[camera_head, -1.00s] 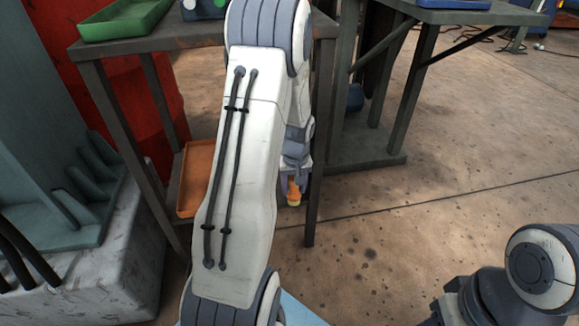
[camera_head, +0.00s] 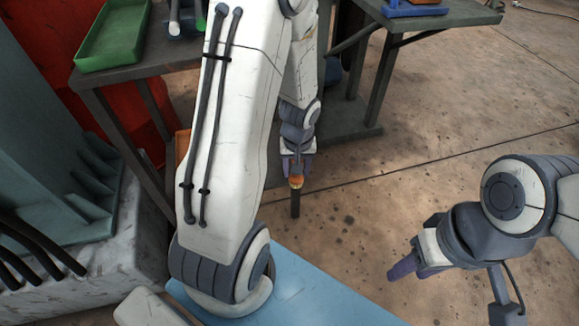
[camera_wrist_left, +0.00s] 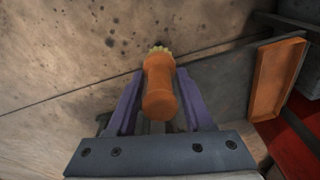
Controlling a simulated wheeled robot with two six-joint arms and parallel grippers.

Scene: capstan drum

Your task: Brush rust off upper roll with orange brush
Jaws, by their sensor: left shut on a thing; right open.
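The orange brush (camera_wrist_left: 160,85) is in the left wrist view, its orange handle between the purple fingers and yellowish bristles at the far end. My left gripper (camera_head: 297,170) is shut on it. In the head view the brush (camera_head: 296,182) is a small orange patch below the gripper, in front of the brown floor. My right gripper (camera_head: 403,270) is low at the right, empty, over open floor; its fingers show edge-on, and it is open. The upper roll cannot be made out in either view.
A dark metal table (camera_head: 145,62) with a green tray (camera_head: 112,36) stands at the upper left. An orange tray (camera_wrist_left: 278,76) on a lower level shows at the right of the left wrist view. Another dark table (camera_head: 440,18) is at the top right. Floor at the right is clear.

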